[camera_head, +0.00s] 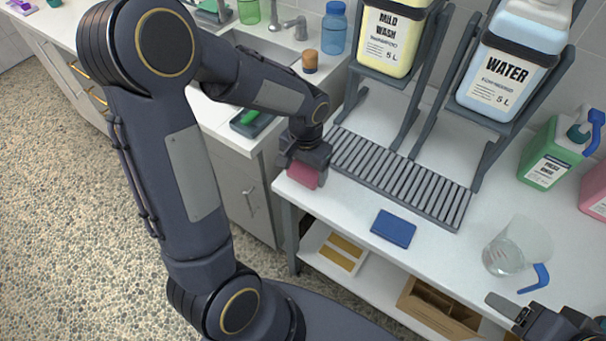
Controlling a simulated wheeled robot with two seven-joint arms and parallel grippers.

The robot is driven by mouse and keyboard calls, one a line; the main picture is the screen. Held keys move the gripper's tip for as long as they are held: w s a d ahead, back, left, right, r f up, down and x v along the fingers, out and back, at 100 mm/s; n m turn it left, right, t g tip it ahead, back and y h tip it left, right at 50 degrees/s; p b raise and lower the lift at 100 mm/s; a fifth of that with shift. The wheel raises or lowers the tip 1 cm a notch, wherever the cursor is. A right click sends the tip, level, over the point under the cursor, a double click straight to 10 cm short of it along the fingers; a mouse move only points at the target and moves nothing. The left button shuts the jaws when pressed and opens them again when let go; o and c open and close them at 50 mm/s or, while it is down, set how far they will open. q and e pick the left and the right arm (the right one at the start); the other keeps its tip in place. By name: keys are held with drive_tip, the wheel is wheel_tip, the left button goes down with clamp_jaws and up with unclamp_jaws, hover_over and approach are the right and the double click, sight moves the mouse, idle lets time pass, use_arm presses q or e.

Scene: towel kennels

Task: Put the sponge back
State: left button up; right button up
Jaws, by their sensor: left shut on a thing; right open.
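My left gripper (303,166) is shut on a pink-red sponge (305,176), held at the left end of the white counter, near its front edge. The gripper hides the upper part of the sponge, and I cannot tell whether the sponge touches the counter. A blue flat sponge or pad (393,228) lies on the counter in front of the slatted grey rack. My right gripper (506,306) is open at the lower right, near the counter's front edge, and partly cut off by the frame.
A slatted rack (400,178) sits below the tilted MILD WASH (391,38) and WATER (507,70) containers. A clear jug (508,250) with a blue handle and a green bottle (552,152) stand to the right. Counter around the blue pad is clear.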

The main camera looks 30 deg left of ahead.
sight(303, 175)
use_arm(q)
drive_tip(key=f, duration=0.2)
drive_tip(key=a+f, duration=0.1)
drive_tip(key=shift+w+f, duration=0.3)
drive_tip(key=shift+f, duration=0.35)
drive_tip(key=shift+f, duration=0.15)
drive_tip(key=o, duration=1)
drive_tip(key=shift+o, duration=0.2)
